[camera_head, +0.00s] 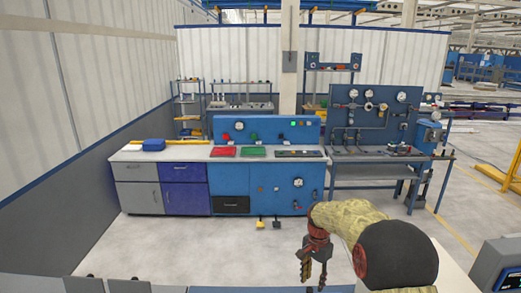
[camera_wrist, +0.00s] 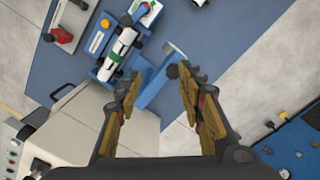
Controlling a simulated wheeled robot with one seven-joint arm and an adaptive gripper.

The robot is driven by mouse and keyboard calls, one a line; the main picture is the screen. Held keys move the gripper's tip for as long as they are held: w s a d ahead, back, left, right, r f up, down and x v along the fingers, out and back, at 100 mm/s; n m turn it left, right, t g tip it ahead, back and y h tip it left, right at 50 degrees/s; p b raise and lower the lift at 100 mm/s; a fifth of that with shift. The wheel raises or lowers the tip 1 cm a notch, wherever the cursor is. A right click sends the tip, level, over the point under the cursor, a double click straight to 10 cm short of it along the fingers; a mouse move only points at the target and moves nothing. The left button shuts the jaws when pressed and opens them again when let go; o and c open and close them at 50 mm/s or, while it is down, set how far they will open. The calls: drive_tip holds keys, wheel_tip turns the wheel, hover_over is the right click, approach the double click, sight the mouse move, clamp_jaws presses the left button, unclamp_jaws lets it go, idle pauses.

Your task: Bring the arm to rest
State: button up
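My gripper (camera_head: 313,278) hangs pointing down at the lower middle of the head view, in front of the benches and apart from them. In the wrist view my gripper (camera_wrist: 157,85) has its two fingers spread, with a clear gap between them. Nothing is held in that gap. My arm is bent, with its yellowish sleeve reaching in from the lower right of the head view.
A blue workbench (camera_head: 262,183) and a gauge panel (camera_head: 372,112) stand ahead. Bare floor (camera_head: 180,240) lies between.

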drive_tip(key=s+r+n+t+b, duration=0.2)
drive_tip(key=s+n+b, duration=0.3)
drive_tip(key=s, duration=1.3)
drive_tip(key=s+r+n+t+b, duration=0.3)
drive_tip(key=s+b, duration=0.8)
drive_tip(key=s, duration=0.7)
drive_tip(key=shift+s+n+t, duration=0.35)
drive_tip(key=shift+n+t, duration=0.25)
drive_tip(key=shift+n, duration=0.4)
drive_tip(key=shift+r, duration=0.1)
